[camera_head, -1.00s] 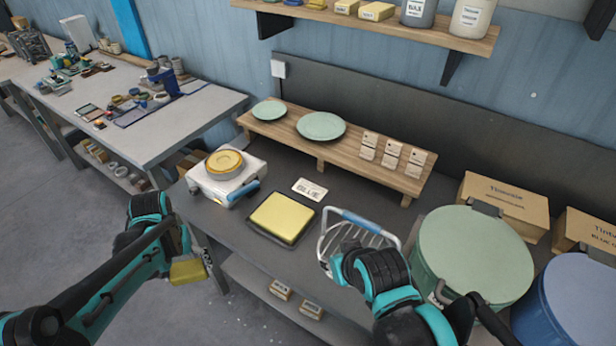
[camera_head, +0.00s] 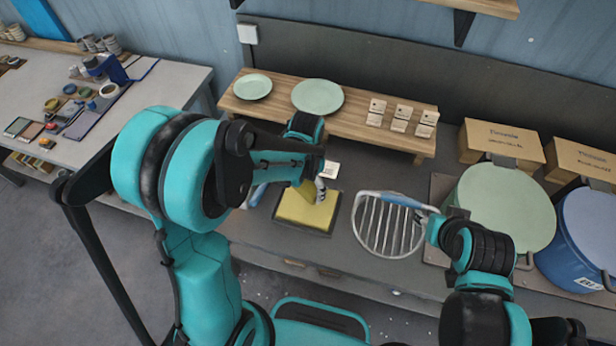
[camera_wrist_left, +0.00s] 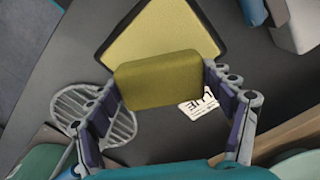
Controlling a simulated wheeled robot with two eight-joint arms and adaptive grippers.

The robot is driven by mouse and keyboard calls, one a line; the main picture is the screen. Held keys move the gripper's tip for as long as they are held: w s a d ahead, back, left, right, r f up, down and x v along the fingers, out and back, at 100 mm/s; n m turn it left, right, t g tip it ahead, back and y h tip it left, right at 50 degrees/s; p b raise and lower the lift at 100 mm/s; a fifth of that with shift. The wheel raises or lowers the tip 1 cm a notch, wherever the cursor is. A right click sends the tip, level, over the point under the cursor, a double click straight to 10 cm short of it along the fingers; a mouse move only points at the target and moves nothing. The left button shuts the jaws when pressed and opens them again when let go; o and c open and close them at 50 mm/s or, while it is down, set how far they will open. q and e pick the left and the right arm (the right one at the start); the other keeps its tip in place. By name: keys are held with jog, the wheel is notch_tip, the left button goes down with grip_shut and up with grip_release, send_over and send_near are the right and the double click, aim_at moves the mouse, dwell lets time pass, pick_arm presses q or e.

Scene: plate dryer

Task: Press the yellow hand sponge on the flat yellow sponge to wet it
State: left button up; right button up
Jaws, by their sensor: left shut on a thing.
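My left gripper (camera_head: 314,186) is shut on the yellow hand sponge (camera_head: 304,189), held over the back part of the flat yellow sponge (camera_head: 303,213). The flat sponge lies in a dark shallow tray (camera_head: 314,233) on the bench. In the left wrist view the hand sponge (camera_wrist_left: 157,79) sits between both fingers and overlaps the near corner of the flat sponge (camera_wrist_left: 160,33). Whether they touch is unclear. My right gripper (camera_head: 434,218) is beside the white wire rack; its fingertips are too small to read.
The white wire rack (camera_head: 386,232) with a blue handle is right of the tray. A wooden shelf (camera_head: 357,126) holds green plates (camera_head: 318,96) and small labelled blocks. A white label card (camera_head: 330,169) lies behind the tray. A green bin (camera_head: 507,208) stands at right.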

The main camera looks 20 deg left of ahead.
aim_at(307, 204)
pick_arm(q)
jog(key=shift+d+f+b, duration=0.15)
jog(key=shift+f+b, duration=0.55)
jog(key=shift+f, duration=0.2)
jog(key=shift+f+b, duration=1.45)
jog(key=shift+f, duration=0.6)
jog(key=shift+s+f+b, duration=0.1)
jog(key=shift+f+b, duration=0.55)
jog(key=shift+b, duration=0.1)
jog(key=shift+r, duration=0.1)
notch_tip(307, 204, up, 7)
jog(key=p, duration=0.5)
dwell(0.4)
dwell(0.3)
